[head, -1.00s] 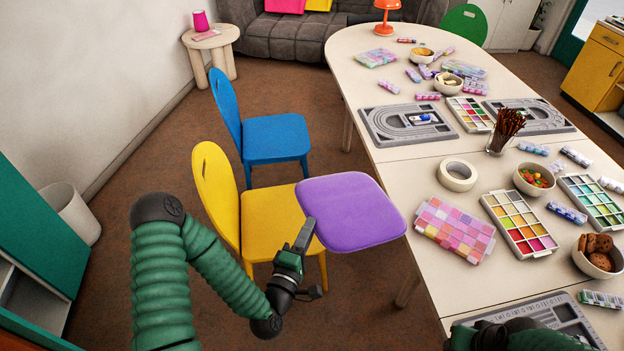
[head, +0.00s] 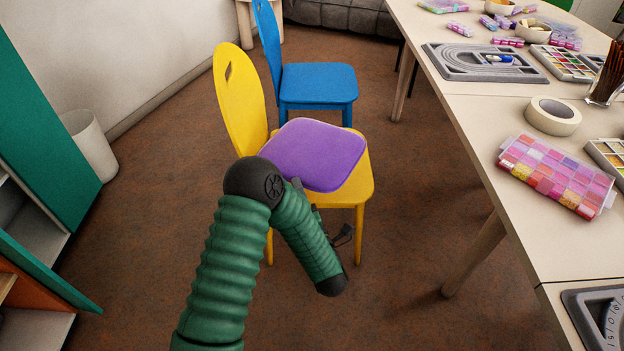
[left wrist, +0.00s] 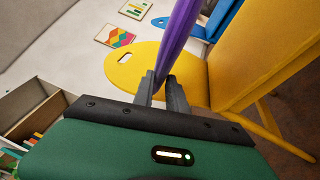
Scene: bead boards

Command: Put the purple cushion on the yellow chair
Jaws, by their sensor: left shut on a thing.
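The purple cushion (head: 314,152) appears over the seat of the yellow chair (head: 240,95) in the head view. The front and right edge of the yellow seat shows past it. My left gripper (left wrist: 162,80) is shut on the cushion's edge; the left wrist view shows the cushion (left wrist: 178,45) edge-on between the fingers, with the yellow chair (left wrist: 262,50) beside it. In the head view my left arm hides most of that gripper. I cannot tell whether the cushion touches the seat. My right gripper is not in view.
A blue chair (head: 318,82) stands just behind the yellow one. The long table (head: 480,120) with bead boxes and boards is on the right. A teal cabinet (head: 40,130) and a white bin (head: 90,145) are on the left. Floor between chair and table is clear.

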